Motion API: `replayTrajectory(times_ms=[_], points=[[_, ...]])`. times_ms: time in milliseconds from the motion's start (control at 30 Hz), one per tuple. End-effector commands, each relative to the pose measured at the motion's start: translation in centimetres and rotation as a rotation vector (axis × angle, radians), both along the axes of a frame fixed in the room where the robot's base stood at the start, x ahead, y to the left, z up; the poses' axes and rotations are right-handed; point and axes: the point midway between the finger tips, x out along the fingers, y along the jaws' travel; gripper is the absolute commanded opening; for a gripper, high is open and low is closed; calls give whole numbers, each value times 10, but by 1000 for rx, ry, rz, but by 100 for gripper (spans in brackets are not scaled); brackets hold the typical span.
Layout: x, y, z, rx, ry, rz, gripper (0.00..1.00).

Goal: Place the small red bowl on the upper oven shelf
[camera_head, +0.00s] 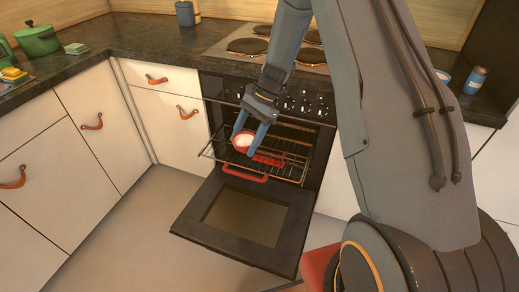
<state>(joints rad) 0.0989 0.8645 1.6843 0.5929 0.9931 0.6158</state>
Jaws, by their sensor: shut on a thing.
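The small red bowl (243,142) has a pale inside and is between the blue fingers of my gripper (249,140). My gripper is shut on it, in front of the oven's opening. The oven door (242,216) is folded down and open. The upper oven shelf (217,150) is a wire rack that appears pulled partly out, with the bowl at or just above its left front part. I cannot tell whether the bowl touches the wires. A red item (268,160) shows in the oven right of the bowl, partly behind a finger.
The dark counter (150,52) holds a green pot (37,40) at left and a blue jar (474,80) at right. White cabinets (100,120) with leather pulls flank the oven. The floor (130,240) left of the oven door is clear.

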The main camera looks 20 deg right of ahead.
Motion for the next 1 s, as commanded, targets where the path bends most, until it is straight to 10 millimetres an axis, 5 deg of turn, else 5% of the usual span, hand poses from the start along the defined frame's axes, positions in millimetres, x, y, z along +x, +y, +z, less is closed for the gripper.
replayTrajectory(times_ms=[500, 1000], points=[[76, -14, -23, 0, -3, -883, 38], [110, -58, -35, 0, -1, -1584, 38]])
